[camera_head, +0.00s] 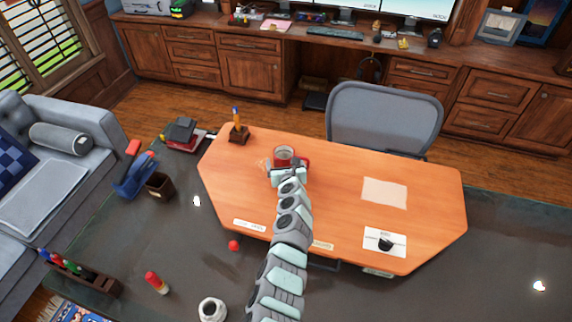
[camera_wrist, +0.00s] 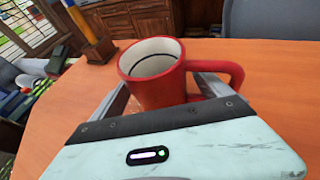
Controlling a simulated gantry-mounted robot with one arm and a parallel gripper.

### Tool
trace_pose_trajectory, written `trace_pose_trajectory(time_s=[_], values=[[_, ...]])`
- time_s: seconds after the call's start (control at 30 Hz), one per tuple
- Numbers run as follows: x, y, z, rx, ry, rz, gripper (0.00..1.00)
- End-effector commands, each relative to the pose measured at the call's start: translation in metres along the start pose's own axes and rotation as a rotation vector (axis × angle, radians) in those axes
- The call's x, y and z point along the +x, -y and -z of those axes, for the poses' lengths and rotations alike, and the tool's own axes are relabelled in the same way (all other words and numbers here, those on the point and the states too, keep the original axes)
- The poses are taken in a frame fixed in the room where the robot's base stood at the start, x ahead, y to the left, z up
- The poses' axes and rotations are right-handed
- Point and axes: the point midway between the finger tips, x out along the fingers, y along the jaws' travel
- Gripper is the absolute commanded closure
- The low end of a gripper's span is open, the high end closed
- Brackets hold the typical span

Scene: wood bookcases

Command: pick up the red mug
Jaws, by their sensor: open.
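The red mug (camera_head: 284,154) stands upright on the orange wooden desk (camera_head: 330,190), near its back left part. In the wrist view the red mug (camera_wrist: 158,80) shows its white inside, and its handle points right. My gripper (camera_head: 287,168) is at the near side of the mug. In the wrist view my gripper (camera_wrist: 165,98) is open, with one finger on each side of the mug's lower body. The right finger lies below the handle. The fingertips are partly hidden by the mug, so I cannot tell whether they touch it.
A pen in a wooden holder (camera_head: 238,132) stands at the desk's back left. A paper sheet (camera_head: 384,193) and a white card with a black item (camera_head: 385,242) lie to the right. A grey chair (camera_head: 385,115) stands behind the desk. The desk's middle is mostly clear.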

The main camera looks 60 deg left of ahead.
Motion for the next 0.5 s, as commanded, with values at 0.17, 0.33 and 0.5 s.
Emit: trace_pose_trajectory(time_s=[0.17, 0.33, 0.5], values=[[-0.0001, -0.0003, 0.0000, 0.000, -0.001, -0.001, 0.11], [-0.0001, -0.0004, 0.0001, 0.000, -0.001, -0.001, 0.24], [-0.0002, -0.0004, 0.0003, 0.000, -0.001, -0.001, 0.38]])
